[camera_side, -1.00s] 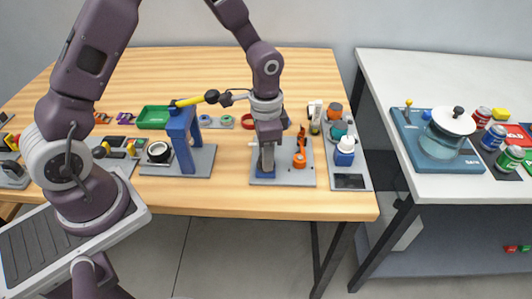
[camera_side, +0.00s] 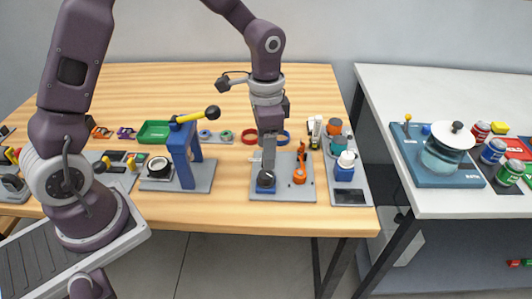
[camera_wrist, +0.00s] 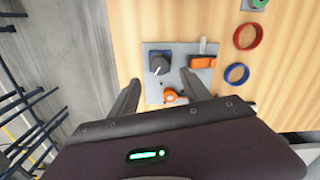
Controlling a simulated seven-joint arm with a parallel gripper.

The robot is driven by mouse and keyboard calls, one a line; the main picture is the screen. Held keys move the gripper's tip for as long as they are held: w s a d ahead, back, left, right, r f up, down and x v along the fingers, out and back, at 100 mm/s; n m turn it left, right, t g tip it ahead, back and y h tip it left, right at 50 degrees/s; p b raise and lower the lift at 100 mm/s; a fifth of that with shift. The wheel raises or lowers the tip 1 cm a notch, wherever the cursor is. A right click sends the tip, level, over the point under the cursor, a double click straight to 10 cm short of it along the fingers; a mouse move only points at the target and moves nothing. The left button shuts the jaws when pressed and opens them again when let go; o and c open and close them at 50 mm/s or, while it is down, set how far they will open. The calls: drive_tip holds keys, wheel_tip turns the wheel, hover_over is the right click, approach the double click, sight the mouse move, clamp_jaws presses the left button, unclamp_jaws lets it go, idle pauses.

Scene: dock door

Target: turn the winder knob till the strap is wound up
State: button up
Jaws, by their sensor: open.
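A dark round knob with a pale pointer line sits on a small blue base (camera_side: 265,188) at the left of a grey plate (camera_side: 285,193). I take this dark knob (camera_side: 267,178) to be the winder knob; it also shows in the wrist view (camera_wrist: 158,66). An orange upright part (camera_side: 299,171) stands on the plate's right side. In the wrist view an orange block (camera_wrist: 203,62) has a short pale strip beside it, perhaps the strap; I cannot tell how much is wound. My gripper (camera_side: 268,160) points down above the dark knob. Its fingers (camera_wrist: 160,77) are apart and empty.
A blue stand with a yellow lever (camera_side: 195,116) is left of the plate. A dark-based plate with a blue-and-white bottle (camera_side: 345,162) is close on the right. Red and blue rings (camera_wrist: 247,37) lie behind. The table's front edge is just before the plate.

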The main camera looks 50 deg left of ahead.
sight(266, 174)
drive_tip(key=n, duration=0.3)
drive_tip(key=shift+f, duration=0.1)
drive_tip(key=n, duration=1.4)
drive_tip(key=shift+f+n, duration=0.2)
drive_tip(key=shift+n, duration=0.2)
wheel_tip(266, 174, down, 7)
drive_tip(key=shift+r, duration=0.1)
clamp_jaws()
